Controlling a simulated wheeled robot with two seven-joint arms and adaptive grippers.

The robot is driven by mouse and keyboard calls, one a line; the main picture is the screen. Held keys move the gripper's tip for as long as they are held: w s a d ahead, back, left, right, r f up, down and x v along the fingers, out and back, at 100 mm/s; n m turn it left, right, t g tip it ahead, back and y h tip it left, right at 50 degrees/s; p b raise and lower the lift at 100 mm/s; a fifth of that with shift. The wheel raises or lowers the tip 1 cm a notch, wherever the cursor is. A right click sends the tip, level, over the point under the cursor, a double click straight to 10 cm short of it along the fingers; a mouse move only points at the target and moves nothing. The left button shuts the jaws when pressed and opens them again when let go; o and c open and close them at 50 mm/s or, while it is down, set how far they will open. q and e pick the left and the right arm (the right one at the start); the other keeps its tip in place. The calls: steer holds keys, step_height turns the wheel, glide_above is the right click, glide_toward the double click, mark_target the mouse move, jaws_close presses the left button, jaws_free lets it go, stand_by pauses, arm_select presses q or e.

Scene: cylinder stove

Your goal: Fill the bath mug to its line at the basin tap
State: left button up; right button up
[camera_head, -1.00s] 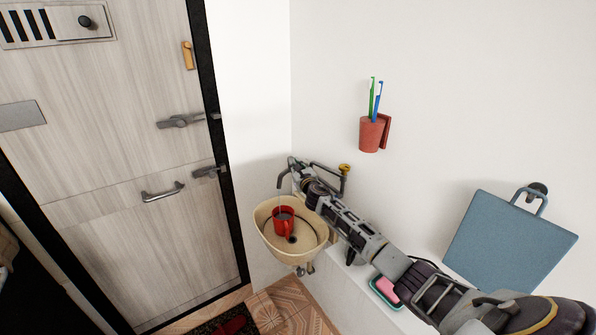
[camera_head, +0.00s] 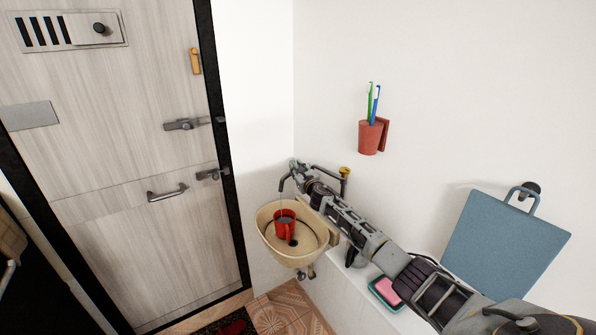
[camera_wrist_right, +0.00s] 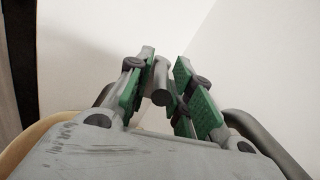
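The red mug (camera_head: 278,228) stands upright in the cream basin (camera_head: 268,246), with its handle towards the lower right. Its inside looks dark; I cannot make out a line or a water level. The grey tap spout (camera_head: 282,184) curves down above the mug's left side. My left gripper is not in view.
A pipe with a yellow knob (camera_head: 345,171) is on the wall behind my right arm. A toothbrush cup (camera_head: 369,138) and a blue board (camera_head: 505,245) hang on the wall. A pink soap in a green dish (camera_head: 386,291) lies on the ledge below my arm. A door (camera_head: 120,220) stands left.

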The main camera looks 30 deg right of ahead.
steer(key=shift+o, duration=0.8)
steer(key=shift+s+d, duration=0.1)
steer(key=shift+d, duration=0.05)
steer(key=shift+s, duration=0.1)
steer(key=shift+s, duration=0.15)
steer(key=s, duration=0.6)
steer(key=shift+s+a, duration=0.4)
steer(key=shift+a, duration=0.05)
